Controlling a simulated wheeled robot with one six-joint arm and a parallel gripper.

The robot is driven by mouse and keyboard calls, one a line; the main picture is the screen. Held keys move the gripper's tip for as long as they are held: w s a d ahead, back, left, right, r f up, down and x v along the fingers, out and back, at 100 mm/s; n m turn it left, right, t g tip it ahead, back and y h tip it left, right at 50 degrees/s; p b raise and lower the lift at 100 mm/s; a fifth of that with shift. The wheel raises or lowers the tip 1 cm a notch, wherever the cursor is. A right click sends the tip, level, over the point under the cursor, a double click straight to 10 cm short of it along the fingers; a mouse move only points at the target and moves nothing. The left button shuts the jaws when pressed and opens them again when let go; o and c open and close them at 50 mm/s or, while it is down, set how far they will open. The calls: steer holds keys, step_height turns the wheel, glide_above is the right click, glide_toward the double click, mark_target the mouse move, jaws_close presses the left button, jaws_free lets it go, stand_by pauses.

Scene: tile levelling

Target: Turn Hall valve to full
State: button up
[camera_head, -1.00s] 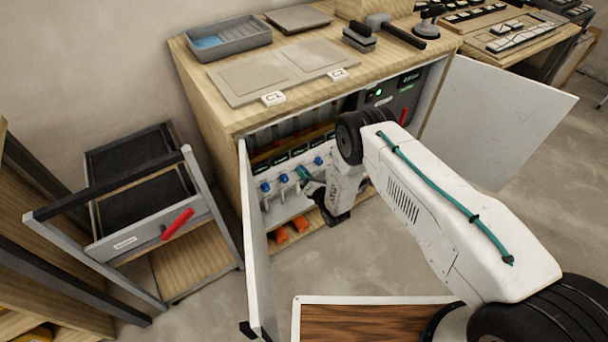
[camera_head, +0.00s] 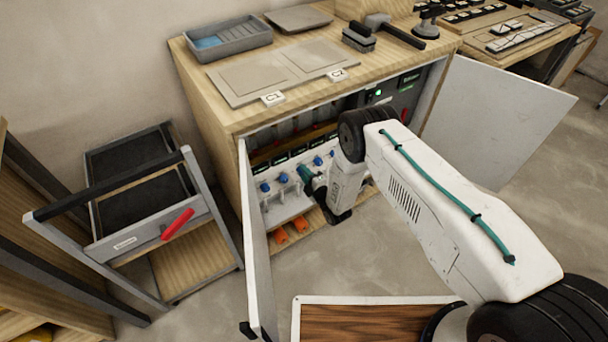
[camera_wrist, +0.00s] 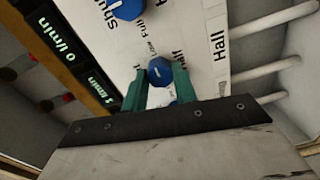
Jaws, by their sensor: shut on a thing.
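The Hall label (camera_wrist: 218,46) is printed on a white panel beside a blue valve knob (camera_wrist: 160,71) in the wrist view. My gripper (camera_wrist: 161,75) is shut on this knob, with one teal finger on each side. A small white mark shows on the knob's face. "Shut", "Low" and "Full" are printed on the panel around the knobs. In the head view my gripper (camera_head: 306,173) reaches into the open cabinet at the valve row; its fingers largely hide the held knob there.
Other blue knobs (camera_head: 265,187) sit in the same row, and one (camera_wrist: 124,8) shows close by in the wrist view. Green flow displays (camera_wrist: 60,38) line the panel. Open cabinet doors (camera_head: 257,245) (camera_head: 497,115) stand on both sides. Orange objects (camera_head: 281,235) lie below the valves.

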steer(key=m, duration=2.7)
steer(key=shift+s+a+f+y, duration=0.15)
steer(key=shift+f+y, duration=0.05)
steer(key=shift+y, duration=0.2)
steer(key=m, duration=0.4)
steer(key=shift+m, duration=0.3)
steer(key=m, duration=0.4)
steer(key=shift+m, duration=0.4)
steer(key=shift+t, duration=0.3)
